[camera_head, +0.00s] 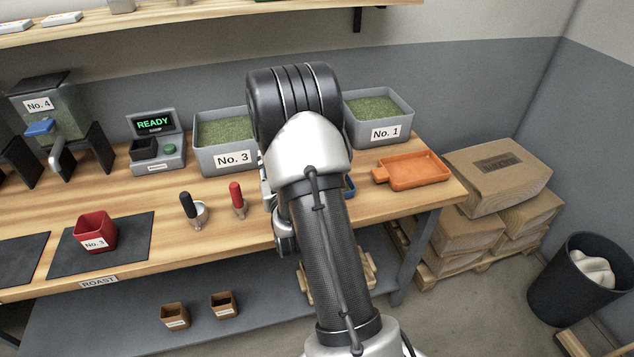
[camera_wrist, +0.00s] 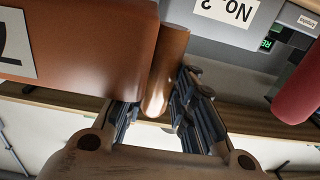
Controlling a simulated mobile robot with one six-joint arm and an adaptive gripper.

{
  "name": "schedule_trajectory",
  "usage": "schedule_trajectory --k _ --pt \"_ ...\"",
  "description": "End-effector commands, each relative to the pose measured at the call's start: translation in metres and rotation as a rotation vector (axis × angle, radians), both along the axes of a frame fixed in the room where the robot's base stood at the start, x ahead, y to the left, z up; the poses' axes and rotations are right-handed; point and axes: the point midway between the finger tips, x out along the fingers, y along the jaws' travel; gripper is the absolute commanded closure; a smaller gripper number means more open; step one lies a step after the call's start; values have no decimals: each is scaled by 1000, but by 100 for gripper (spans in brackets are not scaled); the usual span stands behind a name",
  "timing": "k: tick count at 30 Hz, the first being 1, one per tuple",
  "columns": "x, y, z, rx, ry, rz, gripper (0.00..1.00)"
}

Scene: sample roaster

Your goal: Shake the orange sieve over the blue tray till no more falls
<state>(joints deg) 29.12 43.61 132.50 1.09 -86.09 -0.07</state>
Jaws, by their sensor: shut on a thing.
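An orange, shallow, square-rimmed thing with a short handle, which looks like the sieve (camera_head: 415,170), lies on the bench at the right in the head view. No mesh can be made out. A small blue edge, perhaps the blue tray (camera_head: 349,186), shows just left of it; my arm hides the rest. In the wrist view my gripper (camera_wrist: 160,98) is shut on the brown rounded handle (camera_wrist: 167,65) of an orange-brown labelled container (camera_wrist: 95,60).
Grey bins No. 3 (camera_head: 213,159) and No. 1 (camera_head: 378,139) hold green beans. A red cup (camera_head: 95,232) stands on a dark mat at left. Two tools with black (camera_head: 187,203) and red (camera_head: 236,194) handles stand nearby.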

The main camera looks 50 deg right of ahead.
Motion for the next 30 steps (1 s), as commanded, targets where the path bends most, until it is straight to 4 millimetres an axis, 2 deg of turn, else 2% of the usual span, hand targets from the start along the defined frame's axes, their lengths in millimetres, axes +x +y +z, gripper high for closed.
schedule_trajectory --k 3,9,15,17,24,28,30 --pt "0 -1 1 -2 -1 -4 100" --pt "-20 -34 1 -2 -3 -10 100" --pt "-28 -49 1 -2 -2 -2 100" --pt "-26 -45 1 -2 -1 1 100" --pt "-3 -6 1 -1 -2 4 100" --pt "2 2 1 -2 -1 0 100" --pt "0 -1 1 -2 -1 -4 100"
